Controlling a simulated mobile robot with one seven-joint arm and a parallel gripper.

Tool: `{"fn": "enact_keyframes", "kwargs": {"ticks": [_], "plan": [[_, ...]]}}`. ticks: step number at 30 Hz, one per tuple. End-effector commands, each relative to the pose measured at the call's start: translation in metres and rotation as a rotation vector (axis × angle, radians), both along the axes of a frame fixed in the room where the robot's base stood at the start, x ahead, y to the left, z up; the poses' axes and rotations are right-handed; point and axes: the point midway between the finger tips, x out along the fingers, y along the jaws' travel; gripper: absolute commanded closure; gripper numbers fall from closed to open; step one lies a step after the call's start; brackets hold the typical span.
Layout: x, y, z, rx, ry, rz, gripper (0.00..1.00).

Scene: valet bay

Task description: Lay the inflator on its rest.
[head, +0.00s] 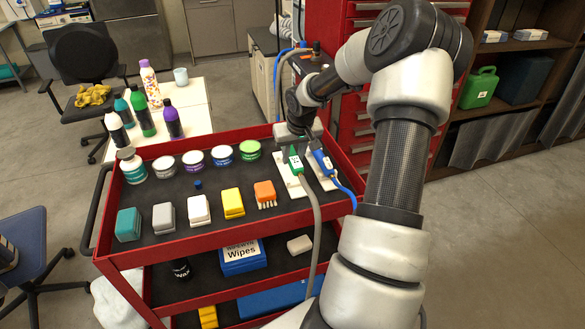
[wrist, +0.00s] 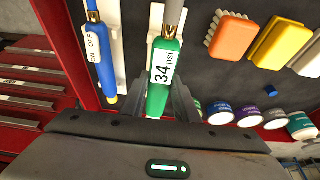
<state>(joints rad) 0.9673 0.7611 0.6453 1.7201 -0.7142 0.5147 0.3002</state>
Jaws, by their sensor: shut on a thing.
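The inflator (head: 295,162) is green with a white label, and a grey hose runs from it over the cart's front edge. In the wrist view the inflator (wrist: 160,72) shows "34 psi" on its label, and my gripper (wrist: 165,100) is shut on its body. In the head view my gripper (head: 297,140) is partly hidden by my arm, above the right end of the cart top. A white rest (head: 291,186) is directly under or behind the inflator; its edge also shows in the wrist view (wrist: 153,18). I cannot tell whether the inflator touches it.
A blue tool (head: 322,162) with an ON/OFF label lies on a second white rest (head: 326,182) close at the right. An orange brush (head: 265,192), a yellow block (head: 233,203) and several tubs stand to the left. The cart's red rim (head: 345,165) borders the right side.

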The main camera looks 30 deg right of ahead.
Motion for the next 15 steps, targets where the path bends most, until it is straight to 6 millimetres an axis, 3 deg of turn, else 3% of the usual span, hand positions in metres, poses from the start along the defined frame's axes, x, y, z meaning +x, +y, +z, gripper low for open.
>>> {"fn": "enact_keyframes", "kwargs": {"ticks": [9,15], "plan": [[0.000,0.000,-0.036,0.000,-0.001,0.001,1.00],[0.001,0.000,-0.039,-0.001,-0.004,0.000,1.00]]}}
